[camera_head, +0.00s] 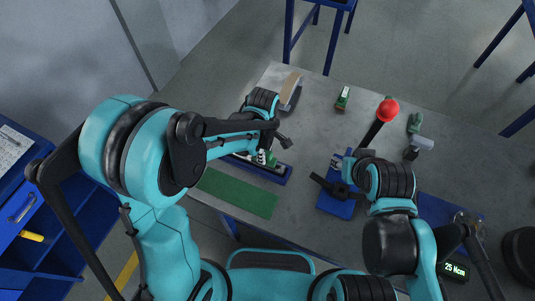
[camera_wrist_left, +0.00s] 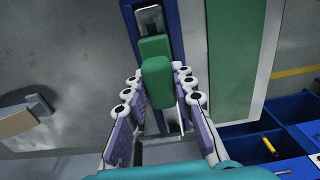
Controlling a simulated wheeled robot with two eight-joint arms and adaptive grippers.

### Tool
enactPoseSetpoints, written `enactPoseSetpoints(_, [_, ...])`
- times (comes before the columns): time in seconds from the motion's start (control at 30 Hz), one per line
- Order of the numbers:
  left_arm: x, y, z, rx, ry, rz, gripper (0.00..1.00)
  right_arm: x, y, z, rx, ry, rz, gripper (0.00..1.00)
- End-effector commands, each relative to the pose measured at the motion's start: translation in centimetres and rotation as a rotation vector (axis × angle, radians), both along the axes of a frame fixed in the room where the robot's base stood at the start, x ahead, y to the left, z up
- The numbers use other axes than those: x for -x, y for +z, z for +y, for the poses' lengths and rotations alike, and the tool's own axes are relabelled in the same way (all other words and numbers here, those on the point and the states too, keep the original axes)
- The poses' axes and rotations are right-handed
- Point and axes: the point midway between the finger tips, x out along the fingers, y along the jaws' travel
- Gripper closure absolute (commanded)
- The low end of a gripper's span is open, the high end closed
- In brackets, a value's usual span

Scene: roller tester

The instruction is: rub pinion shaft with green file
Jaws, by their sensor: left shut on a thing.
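My left gripper (camera_head: 272,150) is at the long blue holder (camera_head: 279,178) near the table's front left. In the left wrist view its purple-padded fingers (camera_wrist_left: 158,120) stand on both sides of a green block, which I take as the green file's handle (camera_wrist_left: 157,80). Another green piece and a grey metal part lie beyond it along the blue holder (camera_wrist_left: 128,18). In the head view the arm partly hides the file. My right gripper (camera_head: 334,185) is over a blue base plate (camera_head: 338,207); its fingers are too small to read. I cannot make out the pinion shaft.
A green mat (camera_head: 237,193) lies at the table's front left. A wood-topped tool (camera_head: 290,92) and a green block (camera_head: 343,97) lie at the back. A lever with a red ball (camera_head: 388,110) rises beside my right arm. A display (camera_head: 455,268) reads 25 Ncm.

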Motion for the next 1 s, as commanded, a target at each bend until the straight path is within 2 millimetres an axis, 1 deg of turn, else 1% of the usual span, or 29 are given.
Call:
enactPoseSetpoints(0.1, [-0.2,-0.2,0.7,-0.001,0.002,0.000,1.00,0.0,-0.3,0.0,0.000,0.000,0.000,0.60])
enactPoseSetpoints(0.2, [-0.2,-0.2,0.7,-0.002,0.001,-0.001,1.00,0.0,-0.3,0.0,0.000,0.000,0.000,0.60])
enactPoseSetpoints(0.83, [0.8,0.1,-2.1,0.000,-0.001,0.000,1.00,0.0,-0.3,0.0,0.000,0.000,0.000,0.60])
enactPoseSetpoints(1.0, [0.8,0.2,-2.2,-0.001,0.001,0.000,1.00,0.0,-0.4,0.0,0.000,0.000,0.000,0.60])
